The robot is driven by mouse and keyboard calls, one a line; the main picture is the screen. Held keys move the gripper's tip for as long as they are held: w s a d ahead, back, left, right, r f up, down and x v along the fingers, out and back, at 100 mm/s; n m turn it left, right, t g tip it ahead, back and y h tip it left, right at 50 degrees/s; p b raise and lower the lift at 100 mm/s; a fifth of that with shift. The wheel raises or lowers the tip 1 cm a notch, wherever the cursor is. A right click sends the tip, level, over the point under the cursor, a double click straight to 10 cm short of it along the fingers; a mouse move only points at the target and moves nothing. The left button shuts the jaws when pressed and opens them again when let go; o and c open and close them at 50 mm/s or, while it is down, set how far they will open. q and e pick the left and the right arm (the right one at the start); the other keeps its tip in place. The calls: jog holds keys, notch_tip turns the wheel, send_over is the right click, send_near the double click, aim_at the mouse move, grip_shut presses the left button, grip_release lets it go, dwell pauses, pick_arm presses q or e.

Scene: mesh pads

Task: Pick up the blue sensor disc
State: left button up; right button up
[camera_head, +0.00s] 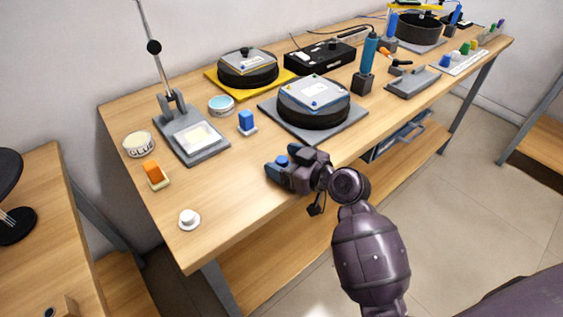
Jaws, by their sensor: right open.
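A blue block on a small white base (247,123) stands upright on the wooden bench, left of the front round black device. A round tin with a light blue top (221,105) sits just behind and left of it. A small blue piece (446,60) sits on a white tray at the far right. I cannot tell which of these is the blue sensor disc. My right gripper (274,168) is open and empty over the bench's front part, in front of the blue block and apart from it. My left gripper is out of view.
The black round device (314,106) on a grey pad stands behind my right gripper. A grey stand (190,146) with a tall rod is at the left. An orange block (153,170) and a white knob (189,218) lie near the left end. The bench's front left is mostly clear.

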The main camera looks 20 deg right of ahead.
jog(key=shift+c, duration=0.4)
jog(key=c, duration=0.9)
jog(key=shift+r, duration=0.15)
notch_tip(320, 180, up, 10)
jog(key=p, duration=0.3)
notch_tip(320, 180, up, 10)
jog(key=p, duration=0.2)
send_over(285, 161)
